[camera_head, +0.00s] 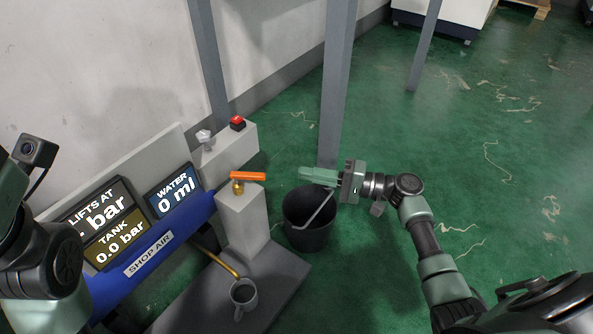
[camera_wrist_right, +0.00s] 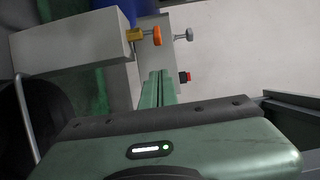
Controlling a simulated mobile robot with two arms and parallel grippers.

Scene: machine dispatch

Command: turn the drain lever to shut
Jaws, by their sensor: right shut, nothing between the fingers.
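The drain lever is an orange handle (camera_head: 247,176) on a brass valve (camera_head: 237,187), on top of a light grey post (camera_head: 243,218) in the head view. The handle points right, toward my right gripper. In the right wrist view the orange handle (camera_wrist_right: 157,35) shows end-on beyond my fingers, with its brass stem to the left. My right gripper (camera_head: 303,174) is shut and empty, to the right of the handle and apart from it. Its shut fingers (camera_wrist_right: 158,80) also show in the wrist view. My left arm shows at the left edge, but its gripper fingers are out of the picture.
A black bucket (camera_head: 309,236) stands below my right gripper. A grey mug (camera_head: 243,293) sits under the brass pipe. A red button (camera_head: 237,123) and a silver knob (camera_head: 204,136) are behind the lever. A blue tank (camera_head: 173,240) and display panels stand left. Green floor is open at right.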

